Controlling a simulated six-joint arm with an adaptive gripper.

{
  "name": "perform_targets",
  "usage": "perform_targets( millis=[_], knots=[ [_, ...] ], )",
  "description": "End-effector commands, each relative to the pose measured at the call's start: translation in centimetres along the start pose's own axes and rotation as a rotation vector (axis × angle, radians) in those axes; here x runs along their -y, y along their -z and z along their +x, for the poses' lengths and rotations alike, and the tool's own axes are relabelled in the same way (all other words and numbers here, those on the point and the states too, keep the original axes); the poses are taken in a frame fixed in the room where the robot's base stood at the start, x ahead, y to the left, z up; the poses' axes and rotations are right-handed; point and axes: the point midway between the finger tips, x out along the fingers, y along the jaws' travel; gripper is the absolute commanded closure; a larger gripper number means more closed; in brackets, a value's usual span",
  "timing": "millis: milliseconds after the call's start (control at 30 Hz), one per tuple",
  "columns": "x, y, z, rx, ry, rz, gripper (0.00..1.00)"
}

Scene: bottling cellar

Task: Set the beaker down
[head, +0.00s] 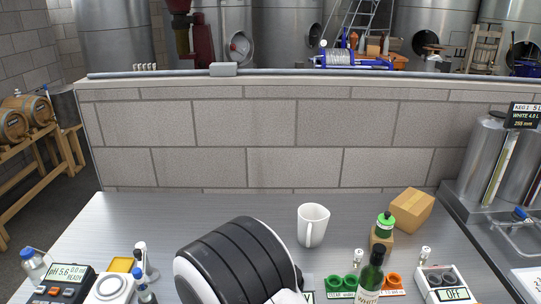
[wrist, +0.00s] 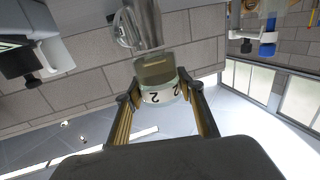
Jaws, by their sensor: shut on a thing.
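In the wrist view my gripper (wrist: 160,104) is shut on the beaker (wrist: 157,92), a clear glass vessel with dark figures on its side. One finger lies on each side of it. An olive-brown band of liquid (wrist: 156,69) shows in the glass. The beaker is seen against the block wall and the bright ceiling; no surface touching it can be made out. In the head view a large black and white part of my arm fills the lower middle, and neither the gripper nor the beaker shows there.
On the steel bench (head: 140,217) stand a white mug (head: 313,224), a cardboard box (head: 411,210), a green bottle (head: 371,273) and several small coloured pieces. A pH meter (head: 62,283) is at the left, a sink (head: 507,245) at the right. The back left of the bench is clear.

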Motion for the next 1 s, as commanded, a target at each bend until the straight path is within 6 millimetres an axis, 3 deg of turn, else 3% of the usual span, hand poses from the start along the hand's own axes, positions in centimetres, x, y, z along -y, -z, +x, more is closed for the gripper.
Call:
perform_targets(
  millis=[567,1000],
  knots=[
    [-8.2,2.5,2.9,-0.002,0.029,-0.001,0.89],
    [-16.6,4.3,3.5,-0.001,-0.027,0.001,0.89]
  ],
)
